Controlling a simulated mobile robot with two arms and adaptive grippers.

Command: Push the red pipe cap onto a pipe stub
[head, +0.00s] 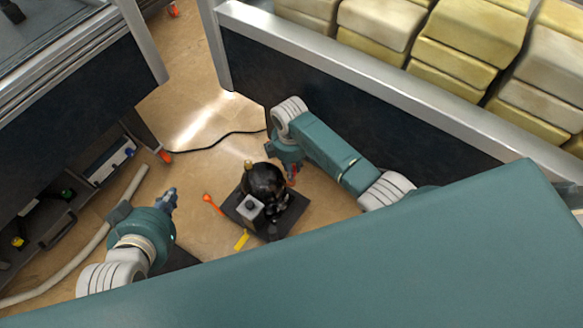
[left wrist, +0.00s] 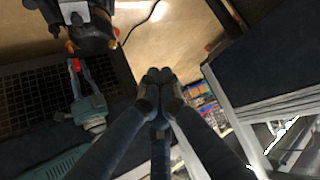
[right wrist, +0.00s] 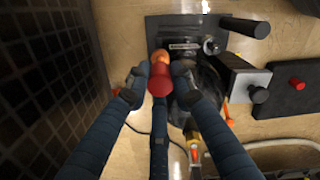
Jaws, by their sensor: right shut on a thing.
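The dark vacuum pump (head: 262,180) stands on a black base plate on the floor. My right gripper (right wrist: 158,82) is shut on the red pipe cap (right wrist: 160,84), at the side of the pump. In the right wrist view the cap lies right against an orange pipe stub (right wrist: 161,57); I cannot tell whether it is seated on it. In the left wrist view the cap (left wrist: 75,65) shows just below an orange stub (left wrist: 70,46). My left gripper (head: 168,199) is apart from the pump, to its left, empty, with its fingertips together (left wrist: 158,76).
A grey box with a black knob (head: 250,208) sits at the pump's front. An orange tool (head: 212,204) and a yellow piece (head: 241,241) lie on the floor nearby. A dark partition (head: 350,110) stands behind my right arm. A shelf unit (head: 60,220) is at left.

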